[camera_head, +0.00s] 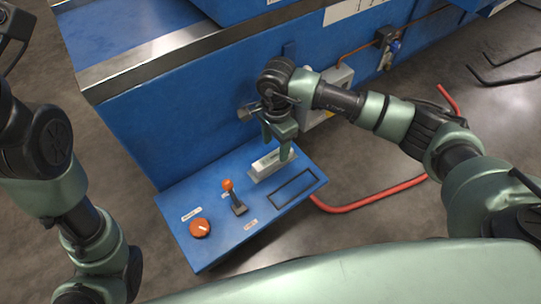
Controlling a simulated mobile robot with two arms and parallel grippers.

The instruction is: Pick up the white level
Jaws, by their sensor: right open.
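The white level (266,167) lies on the blue shelf (205,256), toward its back right. It looks like a pale bar with a small dark label. My right gripper (277,154) points down over the level, with its fingers apart. One finger stands at the near right side of the level; I cannot tell whether they touch. The gripper hides part of the level's right end. My left arm hangs at the left edge, and its gripper is out of the picture.
An orange-topped lever (236,199) and an orange knob (200,228) stand on the shelf left of the level. A black rectangular outline (293,188) is at the front right. A blue wall (155,130) rises behind. A red hose (375,202) lies on the floor.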

